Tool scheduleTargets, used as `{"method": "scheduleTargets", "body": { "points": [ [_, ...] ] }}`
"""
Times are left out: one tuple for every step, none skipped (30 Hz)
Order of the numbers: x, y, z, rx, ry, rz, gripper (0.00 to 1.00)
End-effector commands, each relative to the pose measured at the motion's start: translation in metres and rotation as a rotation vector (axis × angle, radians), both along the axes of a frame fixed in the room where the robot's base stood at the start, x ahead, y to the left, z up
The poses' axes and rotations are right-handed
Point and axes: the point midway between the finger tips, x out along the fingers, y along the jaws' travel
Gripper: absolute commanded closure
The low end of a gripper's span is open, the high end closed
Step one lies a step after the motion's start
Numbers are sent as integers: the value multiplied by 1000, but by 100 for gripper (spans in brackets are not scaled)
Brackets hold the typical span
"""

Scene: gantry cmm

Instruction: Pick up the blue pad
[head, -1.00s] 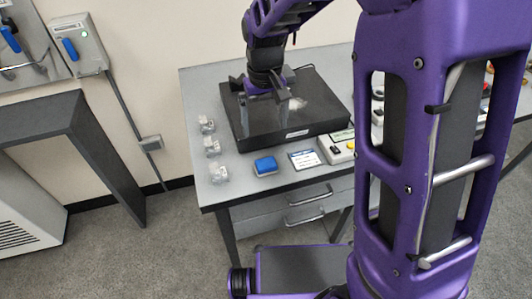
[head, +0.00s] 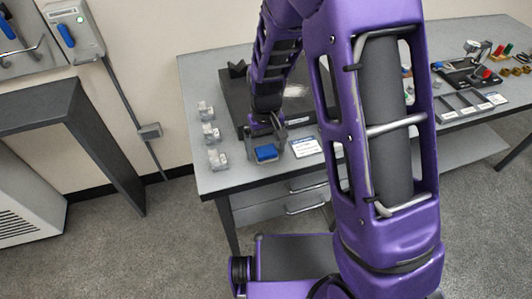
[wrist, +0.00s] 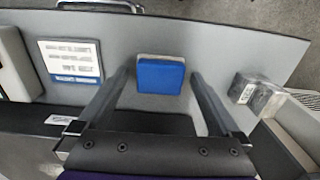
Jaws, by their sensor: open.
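The blue pad (head: 266,152) lies on the grey table (head: 207,184) near its front edge, in front of the black slab. In the wrist view the blue pad (wrist: 160,76) shows a blue square top with a pale edge, ahead of and between the two fingers. My gripper (head: 266,138) is open and empty, just above and behind the pad in the head view. The fingers (wrist: 159,78) stand apart on either side of the pad in the wrist view. I cannot tell the exact height of the fingertips above the table.
Several clear blocks (head: 210,133) stand in a row left of the pad, one close by in the wrist view (wrist: 254,92). A printed card (head: 306,148) lies to the right. The black slab (head: 233,92) is behind. Small parts (head: 472,72) sit on the far right table.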

Motion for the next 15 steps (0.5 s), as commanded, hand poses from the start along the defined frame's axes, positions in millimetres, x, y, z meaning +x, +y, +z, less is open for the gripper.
{"method": "scheduleTargets", "body": {
  "points": [
    [0,0,-1,0,-1,0,0],
    [0,0,-1,0,-1,0,0],
    [0,0,-1,1,-2,0,0],
    [0,0,-1,1,-2,0,0],
    [0,0,-1,0,-1,0,0],
    [0,0,-1,0,-1,0,0],
    [0,0,-1,0,-1,0,4],
    [0,0,-1,0,-1,0,9],
    [0,0,-1,0,-1,0,16],
    [0,0,-1,0,-1,0,22],
    [0,0,-1,0,-1,0,27],
    [0,0,-1,0,-1,0,34],
    [0,0,-1,0,-1,0,40],
    [0,0,-1,0,-1,0,45],
    [0,0,0,0,-1,0,52]
  ]
}}
